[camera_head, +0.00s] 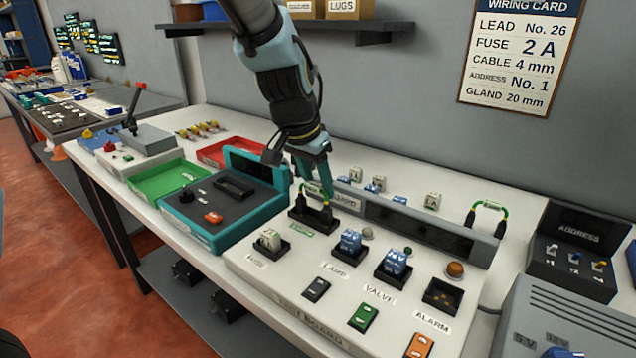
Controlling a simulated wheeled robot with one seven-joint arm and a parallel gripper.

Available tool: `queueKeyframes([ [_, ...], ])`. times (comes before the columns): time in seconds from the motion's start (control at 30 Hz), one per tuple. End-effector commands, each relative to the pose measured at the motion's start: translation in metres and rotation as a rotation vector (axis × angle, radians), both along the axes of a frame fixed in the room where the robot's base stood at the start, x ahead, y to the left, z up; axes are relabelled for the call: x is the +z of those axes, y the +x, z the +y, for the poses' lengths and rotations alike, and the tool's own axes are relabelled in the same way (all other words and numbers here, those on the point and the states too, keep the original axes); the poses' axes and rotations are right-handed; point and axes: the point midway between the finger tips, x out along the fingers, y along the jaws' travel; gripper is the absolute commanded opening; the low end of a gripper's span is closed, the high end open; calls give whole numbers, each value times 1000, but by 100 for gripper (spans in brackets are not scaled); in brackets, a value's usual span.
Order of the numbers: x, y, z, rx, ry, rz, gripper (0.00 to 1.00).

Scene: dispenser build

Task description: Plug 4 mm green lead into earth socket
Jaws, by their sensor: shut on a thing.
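My gripper (318,192) points down at the back left of the test board (302,271). It is shut on a short green-and-yellow lead (328,204), whose top is partly hidden by the fingers. The lead's dark ends are at a black socket block (300,215) with a small green label in front. I cannot tell whether the ends are seated or just above it. The label is too small to read, so I cannot confirm the earth socket. A second green-and-yellow lead (490,205) arches between two dark plugs at the board's right back.
Blocks marked LAMP (350,241) and VALVE (393,263) stand on the board. A teal-edged tester (218,203) lies left, beside green (163,182) and red (215,151) trays. An ADDRESS box (570,253) and grey supply (565,315) stand right. A wall card (515,55) reads cable 4 mm.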

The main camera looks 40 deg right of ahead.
Motion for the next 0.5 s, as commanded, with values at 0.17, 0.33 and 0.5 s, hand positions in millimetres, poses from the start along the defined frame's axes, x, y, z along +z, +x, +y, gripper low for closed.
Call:
queueKeyframes([
  [0.17,-1,0,0,0,0,0,0],
  [0.33,-4,0,0,0,0,0,0],
  [0.5,-6,0,0,0,0,0,0],
])
